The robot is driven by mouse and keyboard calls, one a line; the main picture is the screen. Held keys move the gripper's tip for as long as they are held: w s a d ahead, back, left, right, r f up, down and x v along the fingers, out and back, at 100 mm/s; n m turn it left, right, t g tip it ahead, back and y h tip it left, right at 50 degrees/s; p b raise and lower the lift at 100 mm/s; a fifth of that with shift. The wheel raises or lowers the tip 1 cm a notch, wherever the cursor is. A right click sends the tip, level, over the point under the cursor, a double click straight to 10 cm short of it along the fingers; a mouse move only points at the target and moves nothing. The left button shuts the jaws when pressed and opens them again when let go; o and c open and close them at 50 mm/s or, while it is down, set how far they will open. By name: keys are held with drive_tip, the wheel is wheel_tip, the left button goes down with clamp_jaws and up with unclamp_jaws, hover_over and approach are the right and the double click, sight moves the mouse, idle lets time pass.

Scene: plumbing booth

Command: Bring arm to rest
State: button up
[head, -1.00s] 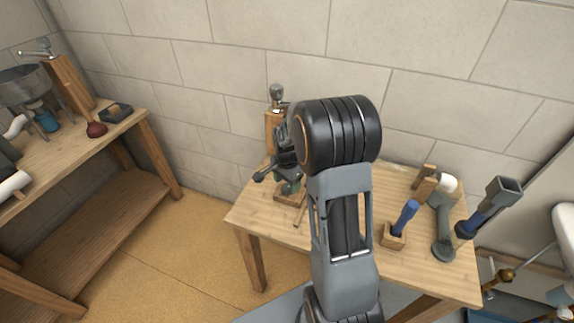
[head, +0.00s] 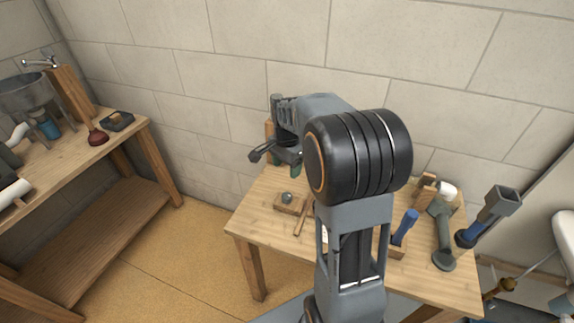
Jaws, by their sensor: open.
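My gripper (head: 272,156) shows in the head view left of my big black arm joint, above the back left of the small wooden table (head: 262,226). It is open and I see nothing between its fingers. My arm rises from the bottom of the picture and hides the middle of the table. A wooden post with a grey fitting stands behind the gripper and is mostly hidden. A small wooden block with a grey knob (head: 288,201) sits on the table below the gripper, apart from it.
The wall is close behind; floor between the tables is clear.

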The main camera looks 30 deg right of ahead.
idle(0.3)
drive_tip(key=s+a+r+n+t+p, duration=0.1)
drive_tip(key=s+a+r+n, duration=0.2)
drive_tip(key=s+a+n, duration=0.2)
drive_tip(key=s+a+r+n+t+p, duration=0.2)
drive_tip(key=s+a+r+n, duration=0.2)
drive_tip(key=s+n, duration=0.5)
drive_tip(key=shift+s+a+t, duration=0.3)
drive_tip(key=shift+s+a, duration=0.1)
drive_tip(key=shift+s, duration=0.7)
drive_tip(key=shift+c, duration=0.2)
idle(0.4)
